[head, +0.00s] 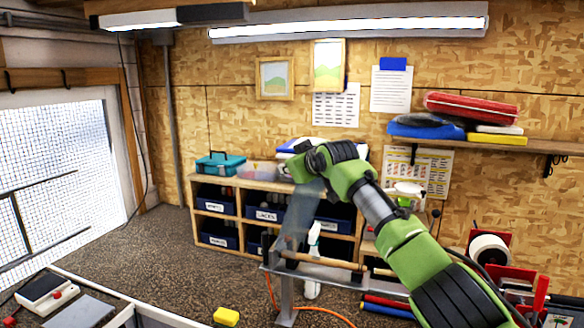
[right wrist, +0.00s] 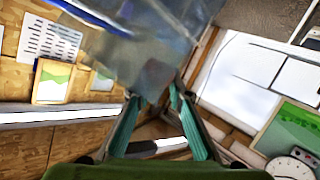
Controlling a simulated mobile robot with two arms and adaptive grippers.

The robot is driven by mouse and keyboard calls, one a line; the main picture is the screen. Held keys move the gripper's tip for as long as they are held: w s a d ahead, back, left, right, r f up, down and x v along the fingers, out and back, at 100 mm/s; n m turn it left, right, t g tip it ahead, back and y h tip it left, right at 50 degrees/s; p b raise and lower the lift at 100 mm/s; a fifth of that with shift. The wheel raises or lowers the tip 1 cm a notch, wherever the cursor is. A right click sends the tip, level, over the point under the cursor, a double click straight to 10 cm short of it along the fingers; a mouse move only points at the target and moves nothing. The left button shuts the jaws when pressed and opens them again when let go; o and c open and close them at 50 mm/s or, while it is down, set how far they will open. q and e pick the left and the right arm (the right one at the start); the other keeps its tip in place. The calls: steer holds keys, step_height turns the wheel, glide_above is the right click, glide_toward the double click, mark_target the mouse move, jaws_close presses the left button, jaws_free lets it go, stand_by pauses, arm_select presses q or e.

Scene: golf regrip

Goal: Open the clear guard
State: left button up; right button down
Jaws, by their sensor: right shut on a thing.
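The clear guard (head: 303,208) is a smoky see-through panel. In the head view it stands raised and tilted above a metal rail, its lower end near the rail and its upper end at my right gripper. My right gripper (head: 312,172), on the green arm from the right, is at the guard's top edge. In the right wrist view the guard (right wrist: 150,45) fills the upper middle, and the two teal fingers of the gripper (right wrist: 157,98) meet its near edge, shut on it. The exact contact is partly hidden. My left gripper is not in view.
The metal rail (head: 325,274) holds a wooden-coloured shaft. A spray bottle (head: 313,262) stands behind it. A shelf unit (head: 228,250) with blue bins stands at the wall. A yellow block (head: 226,316) lies at the front. A white device (head: 45,288) sits at lower left.

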steer(key=shift+s+a+f, duration=0.1)
steer(key=shift+a+f, duration=0.1)
steer(key=shift+f, duration=0.35)
steer(key=shift+a+f, duration=0.15)
steer(key=shift+f, duration=0.35)
steer(key=c, duration=2.2)
jaws_free()
steer(key=o, duration=0.3)
steer(key=shift+s+r, duration=0.1)
steer(key=shift+s, duration=0.05)
steer(key=shift+a+r, duration=0.1)
